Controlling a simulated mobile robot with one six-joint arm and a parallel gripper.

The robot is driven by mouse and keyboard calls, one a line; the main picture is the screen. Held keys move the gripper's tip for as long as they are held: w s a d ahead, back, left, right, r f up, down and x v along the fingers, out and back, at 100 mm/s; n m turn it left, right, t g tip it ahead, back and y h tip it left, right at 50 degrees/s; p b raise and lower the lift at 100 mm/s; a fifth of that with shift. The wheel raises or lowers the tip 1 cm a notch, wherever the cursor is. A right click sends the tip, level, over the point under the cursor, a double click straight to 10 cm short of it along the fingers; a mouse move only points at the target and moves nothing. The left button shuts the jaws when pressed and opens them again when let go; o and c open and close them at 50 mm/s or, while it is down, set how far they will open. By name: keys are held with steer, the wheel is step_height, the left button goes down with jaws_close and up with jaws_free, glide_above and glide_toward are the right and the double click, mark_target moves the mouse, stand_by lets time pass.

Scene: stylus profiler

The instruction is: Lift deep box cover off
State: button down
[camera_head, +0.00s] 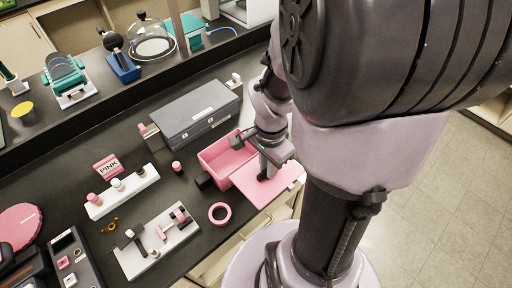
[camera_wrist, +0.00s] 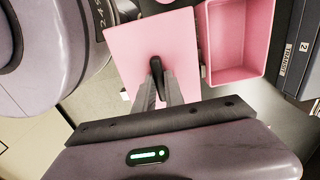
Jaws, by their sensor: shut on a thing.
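The deep box (camera_head: 210,163) is pink and open on top, and its inside looks empty. It also shows in the wrist view (camera_wrist: 236,76). Its flat pink cover (camera_head: 279,187) is off the box, just to its right in the head view, near the counter's front edge. In the wrist view the cover (camera_wrist: 128,45) lies left of the box. My gripper (camera_head: 264,173) is shut on the dark handle in the middle of the cover; the fingers (camera_wrist: 160,84) show in the wrist view. I cannot tell whether the cover hangs in the air or touches the counter.
A grey case (camera_head: 195,115) stands behind the box. A pink tape ring (camera_head: 220,213), a white rack (camera_head: 122,192) and a white tray with tools (camera_head: 157,243) lie to the left. The floor (camera_head: 440,190) is open on the right.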

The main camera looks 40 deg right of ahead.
step_height(320, 180, up, 5)
steer(key=p, duration=0.4)
steer(key=shift+r, duration=0.1)
stand_by(0.5)
